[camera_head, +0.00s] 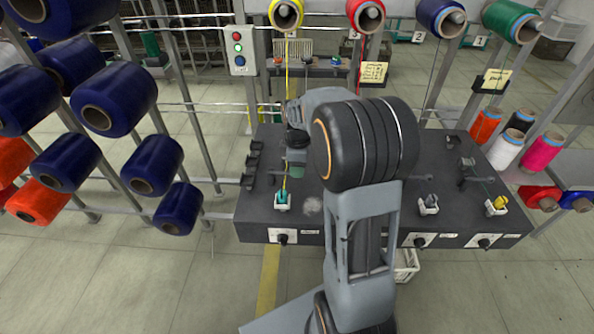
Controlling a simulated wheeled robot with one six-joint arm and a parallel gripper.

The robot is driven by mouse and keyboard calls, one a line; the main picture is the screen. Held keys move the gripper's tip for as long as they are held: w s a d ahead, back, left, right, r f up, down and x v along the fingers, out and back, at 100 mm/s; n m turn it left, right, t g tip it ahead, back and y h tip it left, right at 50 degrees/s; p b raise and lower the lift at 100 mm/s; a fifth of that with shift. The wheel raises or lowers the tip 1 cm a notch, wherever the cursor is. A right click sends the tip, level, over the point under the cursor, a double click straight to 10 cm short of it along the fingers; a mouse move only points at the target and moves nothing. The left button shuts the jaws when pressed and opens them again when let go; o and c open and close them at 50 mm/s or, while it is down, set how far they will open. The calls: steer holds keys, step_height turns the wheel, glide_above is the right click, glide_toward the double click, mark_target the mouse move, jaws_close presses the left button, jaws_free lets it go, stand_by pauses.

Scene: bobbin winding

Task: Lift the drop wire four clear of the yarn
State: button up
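The rightmost winding station has a white holder with a yellow piece (497,204). A green spool (510,22) hangs above it, with a thin thread running down. Small dark fittings (465,163) stand on the grey bench behind that station. Drop wire four is too small to pick out there, and I cannot tell whether it touches the yarn. My gripper (294,178) is at the left end of my arm, over the left station, near a teal piece (282,196) and the yellow yarn. It is well left of the rightmost station. Its fingertips are not clear.
The dark bench (258,215) has front knobs (485,243). My arm hides its middle. Blue spools (113,98) crowd the left rack. Orange, white and pink cones (541,151) stand at right. A button box (239,50) is behind.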

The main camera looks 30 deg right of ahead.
steer(key=shift+f, duration=1)
jaws_close()
